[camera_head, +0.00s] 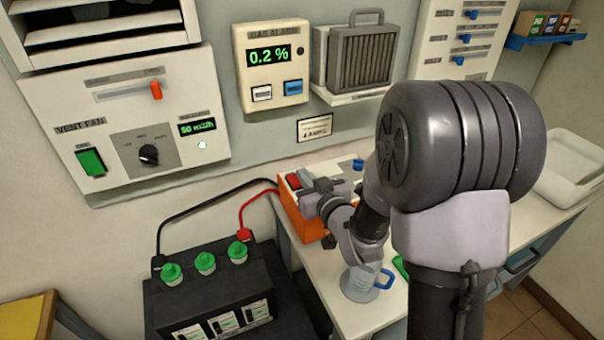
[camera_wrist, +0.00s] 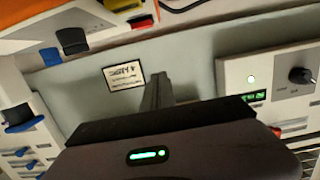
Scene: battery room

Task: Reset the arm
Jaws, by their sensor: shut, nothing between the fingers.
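My arm rises at the right of the head view and bends down over the worktable. My gripper (camera_head: 318,196) is at the arm's end, beside the orange charger box (camera_head: 303,215) and partly in front of it. I cannot tell whether it touches the box. In the wrist view its fingers (camera_wrist: 157,90) stand together as one narrow dark shape, with nothing between them. They point toward the grey wall panel with the small sign (camera_wrist: 124,77). My arm hides part of the worktable.
A black battery (camera_head: 215,290) with green caps stands at lower left, with red and black cables running to the orange box. A clear jug (camera_head: 358,283) stands close below my arm. The vent fan panel (camera_head: 120,125) and gas alarm (camera_head: 272,65) are on the wall. A white tray (camera_head: 570,180) is at right.

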